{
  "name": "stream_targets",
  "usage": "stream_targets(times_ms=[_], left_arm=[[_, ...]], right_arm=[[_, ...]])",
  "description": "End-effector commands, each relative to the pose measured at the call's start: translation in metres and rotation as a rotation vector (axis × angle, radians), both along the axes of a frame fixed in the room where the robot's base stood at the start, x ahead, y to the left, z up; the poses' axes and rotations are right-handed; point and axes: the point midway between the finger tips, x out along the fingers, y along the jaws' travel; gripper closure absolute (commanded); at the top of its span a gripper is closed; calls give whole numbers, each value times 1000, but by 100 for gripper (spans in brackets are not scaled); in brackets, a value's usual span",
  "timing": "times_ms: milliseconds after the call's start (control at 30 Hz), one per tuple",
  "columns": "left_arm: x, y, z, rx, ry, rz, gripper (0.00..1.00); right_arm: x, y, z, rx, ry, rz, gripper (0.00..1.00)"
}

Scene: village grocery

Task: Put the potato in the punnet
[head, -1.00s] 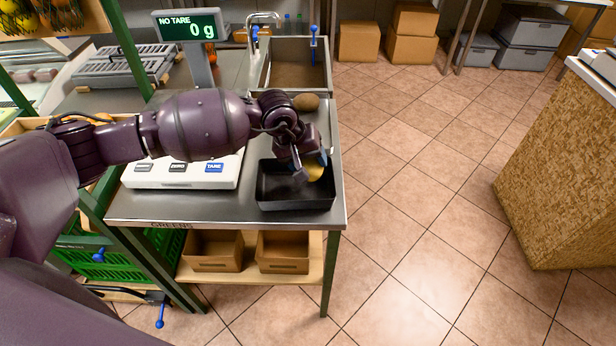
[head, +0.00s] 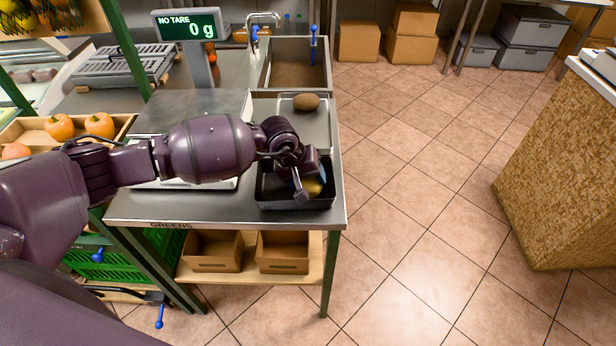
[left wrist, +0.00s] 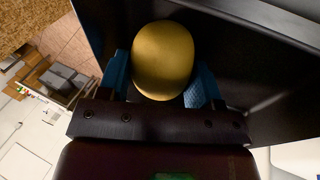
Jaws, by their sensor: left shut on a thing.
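The potato (head: 315,186), smooth, yellow and egg-shaped, is partly hidden by my left gripper (head: 309,183) in the head view. The gripper is shut on it, with the fingers pointing down inside the outline of the black punnet (head: 272,200). In the left wrist view the potato (left wrist: 163,60) sits between the two blue fingers, with the dark punnet (left wrist: 245,55) around it. I cannot tell whether the potato touches the punnet's floor. My right gripper is not in view.
A brown oval item (head: 306,102) lies on a metal tray (head: 318,126) behind the punnet. A scale with a display (head: 190,25) reading 0 g stands on the left, partly behind my arm. A sink (head: 295,76) is at the back. The floor to the right is clear.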

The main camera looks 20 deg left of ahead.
Motion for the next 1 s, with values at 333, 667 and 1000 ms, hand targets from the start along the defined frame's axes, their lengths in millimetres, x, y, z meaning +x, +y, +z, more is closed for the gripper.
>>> stream_targets(times_ms=[333, 667, 1000], left_arm=[[0, 0, 0, 0, 0, 0, 30], [-7, 12, 36, 1, -3, -1, 30], [-22, 31, 92, 0, -1, 0, 30]], right_arm=[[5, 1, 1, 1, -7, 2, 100], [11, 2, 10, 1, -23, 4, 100], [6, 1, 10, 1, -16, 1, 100]])
